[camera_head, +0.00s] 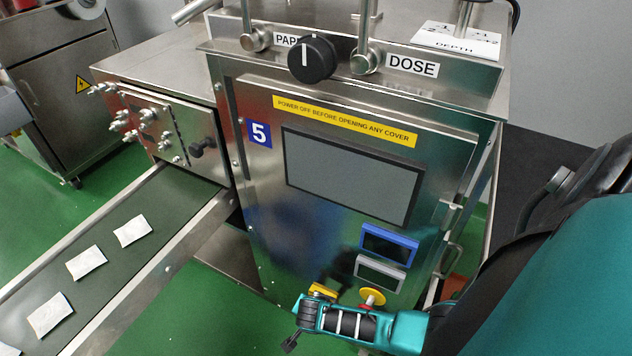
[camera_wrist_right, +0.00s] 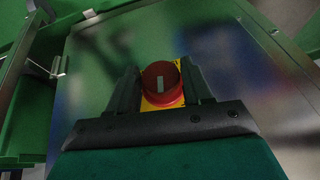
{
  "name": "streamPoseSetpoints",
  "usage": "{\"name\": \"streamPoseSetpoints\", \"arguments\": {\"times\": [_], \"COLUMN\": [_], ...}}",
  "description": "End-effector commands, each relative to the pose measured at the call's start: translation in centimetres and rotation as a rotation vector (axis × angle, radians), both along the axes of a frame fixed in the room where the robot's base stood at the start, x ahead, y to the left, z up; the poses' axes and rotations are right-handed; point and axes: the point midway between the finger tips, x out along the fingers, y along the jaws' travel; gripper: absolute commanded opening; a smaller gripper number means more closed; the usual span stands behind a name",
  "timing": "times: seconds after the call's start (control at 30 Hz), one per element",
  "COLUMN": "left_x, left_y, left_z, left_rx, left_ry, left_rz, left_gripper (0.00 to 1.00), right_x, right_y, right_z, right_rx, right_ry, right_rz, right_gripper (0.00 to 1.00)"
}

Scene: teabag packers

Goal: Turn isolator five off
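Machine five, a steel cabinet with a blue "5" label (camera_head: 259,134), stands in the middle of the head view. The isolator, a red rotary knob (camera_wrist_right: 161,84) on a yellow plate (camera_wrist_right: 150,103), shows in the right wrist view with its pale pointer mark upright in the picture. My right gripper (camera_wrist_right: 158,68) is open, with one finger on each side of the knob; I cannot tell if they touch it. In the head view my right gripper (camera_head: 305,316) is low on the cabinet front and hides the knob, leaving a yellow patch (camera_head: 322,289). My left gripper is not in view.
A red button on a yellow disc (camera_head: 373,297) sits close to the right of my gripper. Above are blue-framed (camera_head: 389,245) and grey-framed (camera_head: 380,272) panels and a screen (camera_head: 352,176). A conveyor (camera_head: 150,262) with several white teabags (camera_head: 86,262) runs at left.

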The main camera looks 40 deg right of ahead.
Motion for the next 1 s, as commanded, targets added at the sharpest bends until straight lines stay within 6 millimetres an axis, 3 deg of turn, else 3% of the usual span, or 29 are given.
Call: {"name": "streamPoseSetpoints", "arguments": {"times": [0.37, 1.0], "left_x": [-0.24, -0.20], "left_y": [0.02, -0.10], "left_z": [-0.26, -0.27], "left_rx": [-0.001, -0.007], "left_ry": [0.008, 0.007], "left_rz": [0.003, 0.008], "left_gripper": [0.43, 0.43], "right_x": [-0.04, -0.04], "right_y": [0.00, -0.02], "right_z": [-0.01, -0.03], "right_rx": [0.000, -0.007], "right_ry": [0.001, 0.018], "right_rz": [0.000, -0.002], "right_gripper": [0.13, 0.13]}}
